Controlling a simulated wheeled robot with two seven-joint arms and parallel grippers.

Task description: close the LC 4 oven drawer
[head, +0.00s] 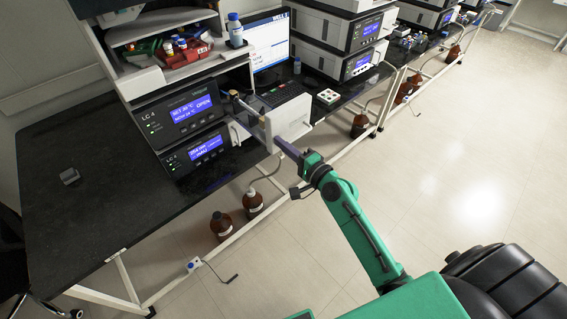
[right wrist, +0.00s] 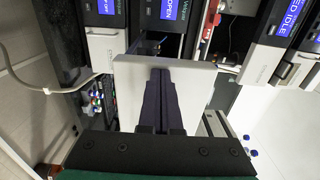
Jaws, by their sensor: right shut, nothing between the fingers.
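The LC 4 oven (head: 183,110) is a dark unit on the bench, its blue display reading OPEN. Its drawer (head: 290,118) stands pulled out toward me, with a pale, upright front panel. Some drawer contents with a brass-coloured part show behind the panel. The panel (right wrist: 132,85) also fills the middle of the right wrist view. My right gripper (head: 278,143) is shut and empty, its fingertips at the outer face of the panel. The closed dark fingers (right wrist: 161,75) point at the panel; I cannot tell whether they touch it. My left gripper is not in view.
A second unit (head: 200,150) with a blue display sits under the oven. A keyboard (head: 277,95) and monitor (head: 268,45) stand behind the drawer. Brown bottles (head: 221,224) stand below the bench. The black bench top (head: 70,135) is mostly clear on the left.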

